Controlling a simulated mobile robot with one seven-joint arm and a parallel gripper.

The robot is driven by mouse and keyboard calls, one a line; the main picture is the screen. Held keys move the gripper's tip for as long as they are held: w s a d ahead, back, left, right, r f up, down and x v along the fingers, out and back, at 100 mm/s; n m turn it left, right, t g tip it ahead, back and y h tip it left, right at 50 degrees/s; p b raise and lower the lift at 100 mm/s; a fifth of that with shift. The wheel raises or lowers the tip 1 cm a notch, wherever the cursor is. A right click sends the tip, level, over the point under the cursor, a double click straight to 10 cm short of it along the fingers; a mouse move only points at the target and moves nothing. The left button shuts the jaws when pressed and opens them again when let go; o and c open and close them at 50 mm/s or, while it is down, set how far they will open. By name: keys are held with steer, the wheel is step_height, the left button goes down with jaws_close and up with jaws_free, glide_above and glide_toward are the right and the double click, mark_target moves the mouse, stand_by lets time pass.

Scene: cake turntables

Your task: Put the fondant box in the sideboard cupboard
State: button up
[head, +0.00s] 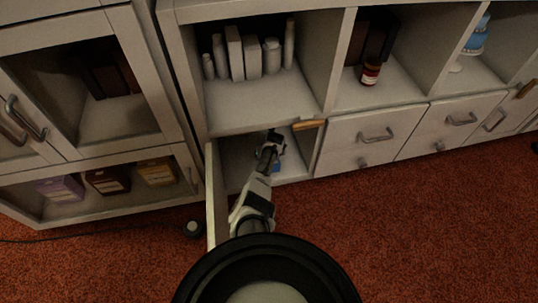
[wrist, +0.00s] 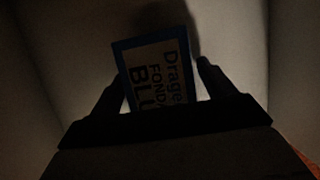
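The cupboard door (head: 216,195) stands open to the left of my arm. The dark interior hides whether the box touches the cupboard floor.
White bottles and boxes (head: 252,58) stand on the shelf above. A dark red jar (head: 371,70) is in the compartment to the right. Closed drawers (head: 365,138) lie right of the cupboard. A glass-fronted cabinet (head: 110,172) stands at left. Red carpet (head: 400,230) is clear in front.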

steer(key=p+v, duration=0.1)
steer(key=p, duration=0.1)
steer(key=p+v, duration=0.4)
steer(key=shift+w+r, duration=0.2)
steer(key=shift+w, duration=0.2)
steer(key=s+d+f+p, duration=0.1)
steer(key=s+d+p, duration=0.1)
steer(key=s+p, duration=0.8)
steer(key=shift+s, duration=0.85)
steer(key=shift+d, duration=0.15)
